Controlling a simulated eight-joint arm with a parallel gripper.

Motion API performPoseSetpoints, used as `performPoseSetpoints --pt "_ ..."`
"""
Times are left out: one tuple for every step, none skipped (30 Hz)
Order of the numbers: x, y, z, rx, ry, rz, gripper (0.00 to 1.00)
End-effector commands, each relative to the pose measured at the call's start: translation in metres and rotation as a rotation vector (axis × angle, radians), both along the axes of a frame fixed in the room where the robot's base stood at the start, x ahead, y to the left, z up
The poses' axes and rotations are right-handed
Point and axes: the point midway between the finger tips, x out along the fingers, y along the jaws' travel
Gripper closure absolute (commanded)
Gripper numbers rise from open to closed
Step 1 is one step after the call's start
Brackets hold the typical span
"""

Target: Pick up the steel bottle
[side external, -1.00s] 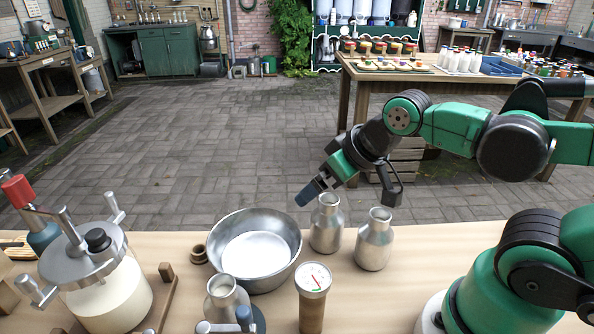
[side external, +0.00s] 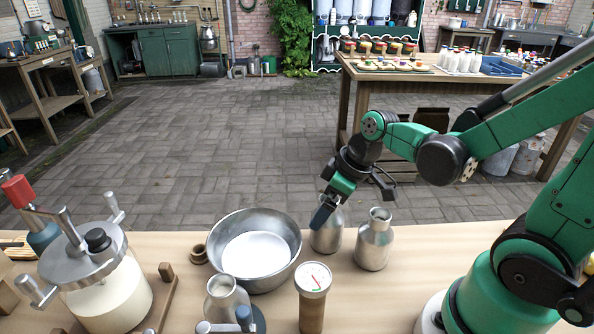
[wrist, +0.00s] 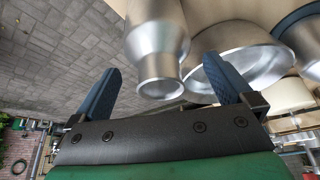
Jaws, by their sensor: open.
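A steel bottle (side external: 327,238) stands upright on the wooden table, just right of the metal bowl. A second steel bottle (side external: 373,245) stands to its right, and a third (side external: 222,298) is at the front, left of the gauge. My gripper (side external: 321,216) points down at the upper part of the first bottle, and its blue fingers hide part of the neck. In the wrist view my gripper (wrist: 162,86) is open, with a steel bottle (wrist: 157,50) showing between its fingers, mouth towards the palm. I cannot tell whether the fingers touch it.
The metal bowl (side external: 284,272) is close on the left and also shows beside the right finger in the wrist view (wrist: 240,62). A dial gauge (side external: 313,290) stands in front. A glass churn (side external: 105,290) is at the far left. Bare tabletop lies right of the bottles.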

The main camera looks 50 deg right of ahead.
Motion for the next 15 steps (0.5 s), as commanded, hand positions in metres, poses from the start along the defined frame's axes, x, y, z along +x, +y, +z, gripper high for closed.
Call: performPoseSetpoints --pt "0.002 0.001 -0.004 0.000 0.000 0.001 0.00" --pt "0.002 0.001 -0.006 0.000 0.000 0.001 0.00" --pt "0.003 0.001 -0.008 0.000 0.000 0.000 0.00" --pt "0.003 0.001 -0.009 0.000 0.000 0.000 0.00" --pt "0.004 0.001 -0.010 0.000 0.000 0.000 0.00" --pt "0.004 0.002 -0.012 0.000 0.000 0.000 0.00" --pt "0.004 0.002 -0.012 0.000 0.000 0.000 0.00" --pt "0.005 0.002 -0.013 0.000 0.000 -0.001 0.00" --pt "0.005 0.002 -0.014 0.000 0.000 -0.001 0.00" --pt "0.005 0.002 -0.014 0.000 0.000 -0.001 0.00" --pt "0.005 0.002 -0.014 -0.001 0.000 -0.001 0.00" --pt "0.005 0.002 -0.014 -0.001 0.000 -0.001 0.00" --pt "0.005 0.002 -0.014 -0.001 0.000 -0.001 0.00" --pt "0.005 0.002 -0.014 -0.001 0.000 -0.001 0.00" --pt "0.005 0.002 -0.014 -0.001 0.000 -0.001 0.00"
